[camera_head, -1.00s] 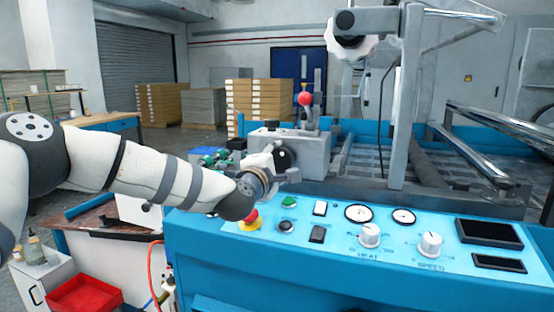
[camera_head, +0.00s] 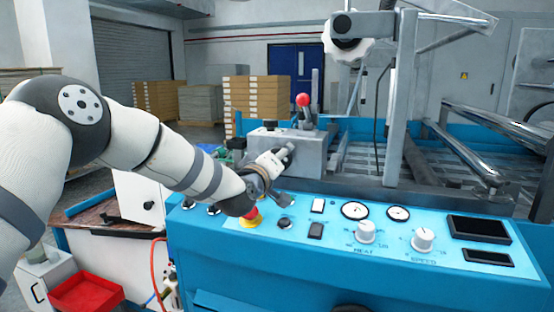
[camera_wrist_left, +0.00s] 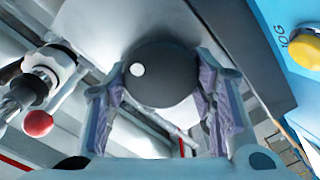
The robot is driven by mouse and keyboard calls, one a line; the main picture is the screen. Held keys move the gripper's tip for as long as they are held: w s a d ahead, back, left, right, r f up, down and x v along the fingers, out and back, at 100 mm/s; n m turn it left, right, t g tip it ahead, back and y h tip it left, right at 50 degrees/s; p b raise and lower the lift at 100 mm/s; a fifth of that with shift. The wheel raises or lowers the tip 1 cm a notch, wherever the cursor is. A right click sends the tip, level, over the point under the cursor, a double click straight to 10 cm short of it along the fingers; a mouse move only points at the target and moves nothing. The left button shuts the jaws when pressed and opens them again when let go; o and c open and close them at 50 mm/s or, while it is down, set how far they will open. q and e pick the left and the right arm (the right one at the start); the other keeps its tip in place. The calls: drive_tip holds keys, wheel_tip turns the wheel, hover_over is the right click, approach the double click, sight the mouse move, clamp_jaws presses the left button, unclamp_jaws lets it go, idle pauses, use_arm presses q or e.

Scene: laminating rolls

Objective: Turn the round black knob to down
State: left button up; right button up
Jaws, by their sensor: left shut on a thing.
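The round black knob (camera_wrist_left: 162,72) fills the middle of the left wrist view, with a white dot on the left part of its face. My left gripper (camera_wrist_left: 160,100) has one finger on each side of the knob and is shut on it. In the head view my left gripper (camera_head: 280,160) is at the front of the grey metal box (camera_head: 300,155), and it hides the knob there. My right gripper is in neither view.
The blue control panel (camera_head: 400,262) lies below my left wrist. A red and yellow stop button (camera_head: 250,218) is close under it. A red ball-topped lever (camera_head: 303,100) stands behind the box. A red bin (camera_head: 88,294) is at lower left.

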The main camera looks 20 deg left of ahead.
use_arm(q)
drive_tip(key=m, duration=0.4)
drive_tip(key=shift+d+r+m, duration=0.1)
drive_tip(key=shift+r+m, duration=0.05)
drive_tip(key=shift+m, duration=0.15)
drive_tip(key=m, duration=0.4)
drive_tip(key=shift+d+m, duration=0.1)
drive_tip(key=shift+m, duration=0.2)
drive_tip(key=m, duration=0.4)
drive_tip(key=shift+d+m, duration=0.1)
drive_tip(key=shift+m, duration=1.7)
drive_tip(key=o, duration=1.1)
drive_tip(key=shift+o, duration=0.2)
drive_tip(key=shift+s, duration=0.15)
